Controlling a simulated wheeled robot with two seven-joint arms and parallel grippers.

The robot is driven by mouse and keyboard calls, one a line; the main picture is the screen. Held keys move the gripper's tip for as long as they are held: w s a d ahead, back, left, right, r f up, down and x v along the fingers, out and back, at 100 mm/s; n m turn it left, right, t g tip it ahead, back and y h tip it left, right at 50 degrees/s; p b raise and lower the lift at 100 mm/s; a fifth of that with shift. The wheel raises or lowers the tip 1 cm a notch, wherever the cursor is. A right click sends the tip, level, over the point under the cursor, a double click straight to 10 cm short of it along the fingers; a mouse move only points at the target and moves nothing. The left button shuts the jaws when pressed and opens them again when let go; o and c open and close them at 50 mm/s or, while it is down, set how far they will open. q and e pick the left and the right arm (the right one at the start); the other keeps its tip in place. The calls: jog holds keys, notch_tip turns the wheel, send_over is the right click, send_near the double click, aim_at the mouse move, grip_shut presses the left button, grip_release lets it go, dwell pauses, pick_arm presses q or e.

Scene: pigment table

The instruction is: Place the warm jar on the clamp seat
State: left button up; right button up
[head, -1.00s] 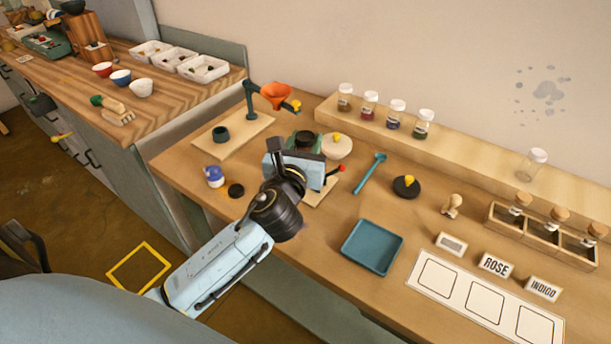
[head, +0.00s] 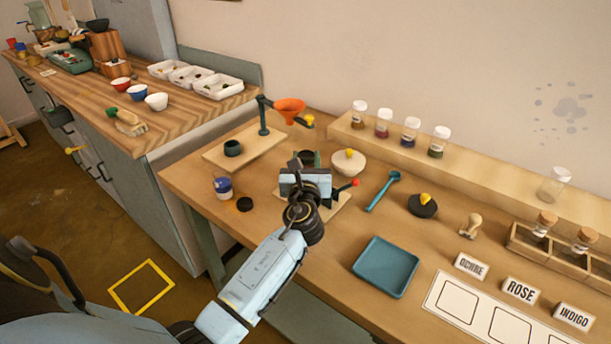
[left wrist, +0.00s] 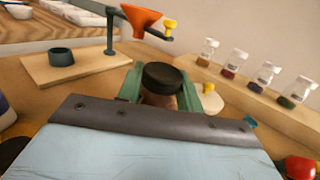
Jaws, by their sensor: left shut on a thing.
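My left gripper (head: 307,163) is shut on a jar with a black lid (left wrist: 163,77), which I take for the warm jar. In the left wrist view its green fingers (left wrist: 168,92) flank the brownish jar body. In the head view the dark lid (head: 308,155) shows just beyond the gripper. The clamp's board (head: 338,204) and its red-knobbed handle (head: 354,183) show at the right of the gripper; the wrist covers much of the clamp seat. The knob (left wrist: 299,167) is at the lower right of the wrist view. I cannot tell whether the jar touches anything below.
A stand with an orange funnel (head: 289,105) and a dark cup (head: 233,148) are behind left. A blue-labelled jar (head: 223,187) and a black disc (head: 244,204) are left. A teal tray (head: 385,267) lies front right.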

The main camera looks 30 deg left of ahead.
pick_arm(q)
jog(key=f, duration=0.3)
jog(key=shift+s+d+f+g, duration=0.1)
jog(key=shift+s+g, duration=0.2)
jog(key=o, duration=0.9)
jog(key=shift+c, duration=0.2)
jog(key=shift+o, duration=1.1)
jog(key=shift+w+f, duration=0.25)
jog(key=shift+w, duration=0.05)
jog(key=shift+o, duration=0.7)
jog(key=shift+w, duration=0.1)
jog(key=shift+r, duration=0.25)
pick_arm(e)
jog(key=shift+w+d+f, duration=0.1)
jog(key=shift+d+f, duration=0.1)
jog(key=shift+d, duration=0.35)
pick_arm(q)
jog(key=p+v, duration=0.1)
jog(key=v, duration=1)
jog(key=shift+s+d, duration=0.1)
jog(key=shift+s, duration=0.35)
pick_arm(e)
jog(key=shift+a+r, duration=0.4)
jog(key=shift+a, duration=0.45)
jog(key=shift+d, duration=0.1)
